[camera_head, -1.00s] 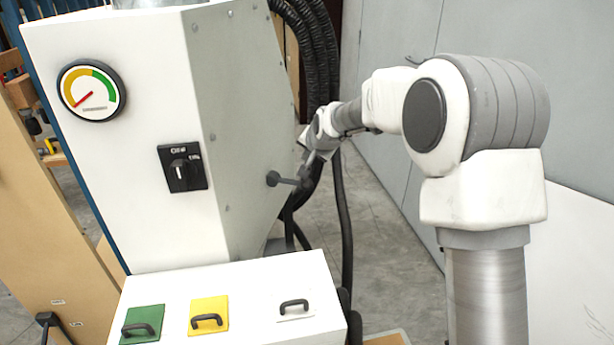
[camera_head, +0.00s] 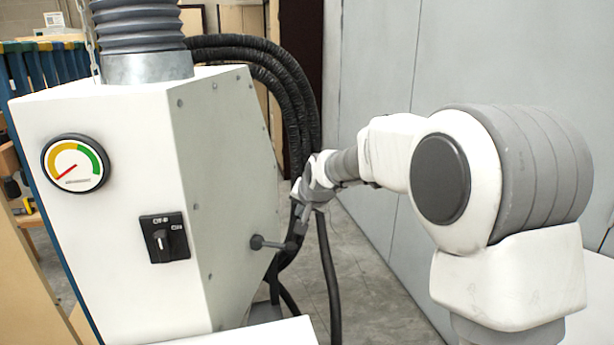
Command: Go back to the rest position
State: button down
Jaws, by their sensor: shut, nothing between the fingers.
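My gripper (camera_head: 299,226) is at the right side of the white machine cabinet (camera_head: 228,180). Its fingers point down and look shut, with nothing seen between them. The fingertips are close to the knob end of a dark lever (camera_head: 272,243) that sticks out of the cabinet's right face. I cannot tell whether they touch it. My arm reaches in from the right, bent at a large grey and white joint.
The cabinet's front has a round gauge (camera_head: 75,164) and a black rotary switch (camera_head: 165,238). Black hoses (camera_head: 296,105) hang just behind my gripper. A grey wall (camera_head: 400,65) stands at the right. A white box top (camera_head: 245,335) shows at the bottom edge.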

jog(key=s+d+r+n+h+p, duration=0.1)
jog(key=s+d+r, duration=0.55)
jog(key=s, duration=0.35)
jog(key=s+d+n+g+p, duration=0.1)
jog(key=s+d, duration=0.2)
jog(key=s, duration=0.6)
jog(key=s+d+r+n+g+h+p, duration=0.1)
jog(key=s+d, duration=0.2)
jog(key=s, duration=0.7)
jog(key=s+d+r+p, duration=0.1)
jog(key=s+d, duration=0.3)
jog(key=s, duration=0.5)
jog(key=shift+s+n+g+h+p, duration=0.4)
jog(key=shift+p, duration=0.1)
jog(key=shift+r, duration=0.1)
